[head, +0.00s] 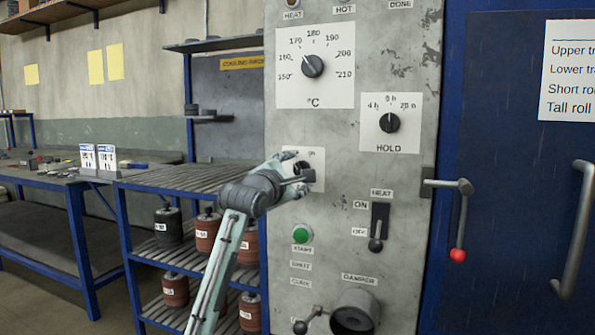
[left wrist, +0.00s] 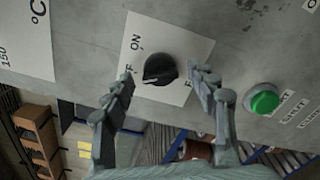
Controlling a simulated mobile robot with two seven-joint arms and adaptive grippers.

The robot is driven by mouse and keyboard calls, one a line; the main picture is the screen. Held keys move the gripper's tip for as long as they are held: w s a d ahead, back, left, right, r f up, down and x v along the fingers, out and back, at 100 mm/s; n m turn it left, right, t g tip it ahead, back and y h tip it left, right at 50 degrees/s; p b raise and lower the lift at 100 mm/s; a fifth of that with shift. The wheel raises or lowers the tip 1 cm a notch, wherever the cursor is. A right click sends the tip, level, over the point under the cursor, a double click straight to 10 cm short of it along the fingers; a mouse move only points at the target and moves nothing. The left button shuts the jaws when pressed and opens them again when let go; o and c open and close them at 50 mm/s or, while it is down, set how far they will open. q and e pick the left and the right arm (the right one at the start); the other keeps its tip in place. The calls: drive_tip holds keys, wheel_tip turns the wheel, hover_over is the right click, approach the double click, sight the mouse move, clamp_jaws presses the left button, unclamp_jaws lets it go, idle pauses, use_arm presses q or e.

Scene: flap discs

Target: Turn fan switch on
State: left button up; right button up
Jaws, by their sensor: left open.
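The fan switch is a black rotary knob (left wrist: 160,69) on a white plate (left wrist: 181,42) in the left wrist view. ON and a partly hidden label ending in F are printed beside it. The knob's pale mark points to the lower left, toward the partly hidden label. In the head view the plate (head: 318,158) sits mid-panel, and my gripper hides much of the knob. My left gripper (head: 299,168) is open in front of the plate. In the left wrist view its fingers (left wrist: 164,84) straddle the knob, with a gap on both sides. My right gripper is not in view.
The grey panel also carries a temperature dial (head: 312,66), a hold dial (head: 389,123), a heat lever (head: 377,228), a green start button (head: 301,234) and a damper (head: 356,312). A door handle with a red knob (head: 458,255) is at right. Blue shelving (head: 190,178) stands left.

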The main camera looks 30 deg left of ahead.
use_arm(q)
drive_tip(key=shift+w+a, duration=0.1)
drive_tip(key=shift+w, duration=0.3)
drive_tip(key=c, duration=1.2)
drive_tip(key=shift+o, duration=0.2)
drive_tip(key=shift+m, duration=0.3)
drive_tip(key=m, duration=1.1)
drive_tip(key=shift+m, duration=0.3)
